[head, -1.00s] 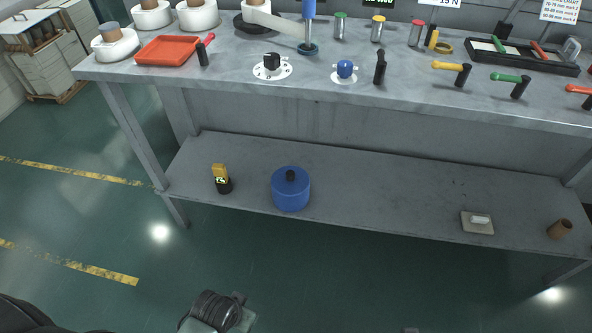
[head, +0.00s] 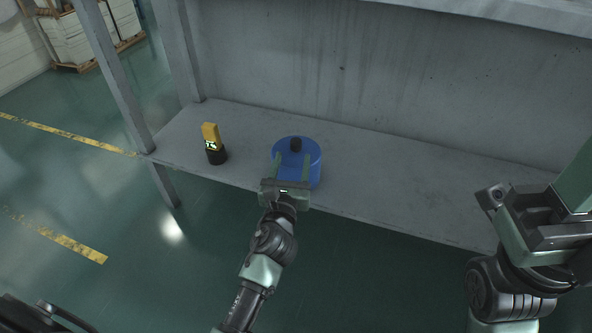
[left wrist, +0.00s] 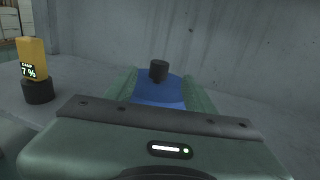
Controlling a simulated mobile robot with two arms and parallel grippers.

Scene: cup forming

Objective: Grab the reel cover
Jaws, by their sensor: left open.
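The reel cover, a blue round drum with a black knob on top, stands upright on the lower shelf in the head view (head: 312,158). In the left wrist view its blue top (left wrist: 160,90) shows straight ahead. My left gripper (head: 291,168) is open at the near side of the cover, with one finger towards its left and one towards its right. Whether the fingers touch it I cannot tell. The gripper hides the cover's lower front. My right arm is at the right of the head view, away from the cover; its jaws cannot be made out.
A yellow device with a lit display on a black base (head: 211,140) stands left of the cover, also in the left wrist view (left wrist: 33,62). The grey lower shelf (head: 400,195) is bare to the cover's right. A table leg (head: 112,80) and the upper tabletop bound the space.

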